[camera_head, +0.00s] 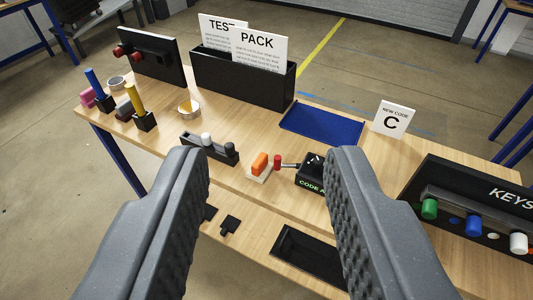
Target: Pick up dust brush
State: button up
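My gripper (268,158) is open, its two grey ridged fingers wide apart above the front of the wooden table (250,203). I see nothing held between them. No thing is clearly recognisable as the dust brush. At the table's left end, a yellow-handled thing (135,97) and a blue-handled thing (94,81) stand upright in black blocks. A pink thing (87,97) and a small grey-brown thing (123,108) lie beside them. I cannot tell which of these, if any, is the brush. All are apart from my gripper, farther back and left.
Between the fingertips sit an orange switch (260,163), a red-knobbed lever (278,161) and a black code box (313,171). A black bin (240,82) with cards, a blue tray (322,124) and a code sign (393,119) stand behind. A key panel (470,205) is right.

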aim_at(261, 168)
jog(key=u, duration=0.2)
jog(key=i, duration=0.35)
jog(key=u, duration=4)
jog(key=k, duration=0.85)
jog(key=u, duration=0.2)
